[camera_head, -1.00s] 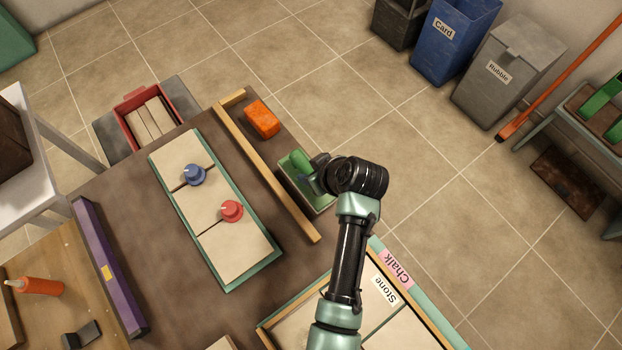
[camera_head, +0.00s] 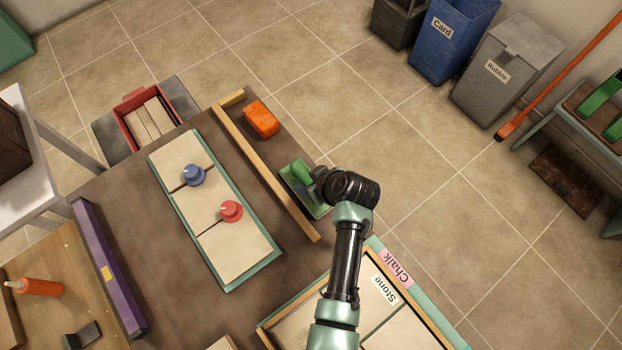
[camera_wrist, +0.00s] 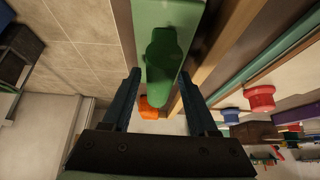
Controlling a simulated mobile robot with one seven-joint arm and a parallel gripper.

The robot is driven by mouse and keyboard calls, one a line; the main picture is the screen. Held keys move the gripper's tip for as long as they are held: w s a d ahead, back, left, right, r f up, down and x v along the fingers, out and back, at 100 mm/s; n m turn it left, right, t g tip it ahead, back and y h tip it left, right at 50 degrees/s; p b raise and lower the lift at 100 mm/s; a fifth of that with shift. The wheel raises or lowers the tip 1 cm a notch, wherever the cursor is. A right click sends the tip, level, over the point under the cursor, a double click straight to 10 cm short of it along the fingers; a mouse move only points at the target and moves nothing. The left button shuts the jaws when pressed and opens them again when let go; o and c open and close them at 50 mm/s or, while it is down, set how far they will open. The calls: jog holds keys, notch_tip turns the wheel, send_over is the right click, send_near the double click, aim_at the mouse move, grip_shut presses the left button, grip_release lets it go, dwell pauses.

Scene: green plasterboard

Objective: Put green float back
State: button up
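The green float (camera_head: 299,171) is a flat green plate with a raised handle. It is at the dark table's far right edge, on the outer side of the wooden rail (camera_head: 265,164). My gripper (camera_head: 316,183) is at its handle, partly hiding it. Whether the plate rests fully on the table is hard to tell.
An orange sponge-like block (camera_head: 261,118) lies on the same strip. Left of the rail is a teal-edged board (camera_head: 243,258) with blue (camera_head: 193,175) and red (camera_head: 231,210) knobs. A tray labelled Stone (camera_head: 262,328) is in front. Open floor lies right.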

jog(key=shift+o, duration=0.4)
jog(key=shift+r, duration=0.1)
jog(key=shift+r, duration=0.2)
jog(key=v, duration=1.2)
jog(key=w+r+m+t+h, duration=0.1)
jog(key=w+r+t, duration=0.35)
jog(key=r, duration=0.65)
jog(key=w+r+m+t+h, duration=0.1)
jog(key=w+r+t, duration=0.3)
jog(key=r, duration=0.7)
jog(key=w+r+m+t+h, duration=0.15)
jog(key=w+r, duration=0.35)
jog(key=r, duration=0.6)
jog(key=s+a+r+m+t, duration=0.1)
jog(key=s+r+t, duration=0.3)
jog(key=r, duration=0.6)
jog(key=s+a+r+m+t, duration=0.1)
jog(key=s+r+t, duration=0.3)
jog(key=r, duration=0.6)
jog(key=s+a+r+m+t, duration=0.1)
jog(key=s+r+t, duration=0.3)
jog(key=r, duration=0.7)
jog(key=s+a, duration=0.1)
jog(key=s, duration=0.1)
jog(key=shift+s+a+m, duration=0.2)
jog(key=shift+s+m, duration=0.1)
jog(key=shift+m, duration=0.05)
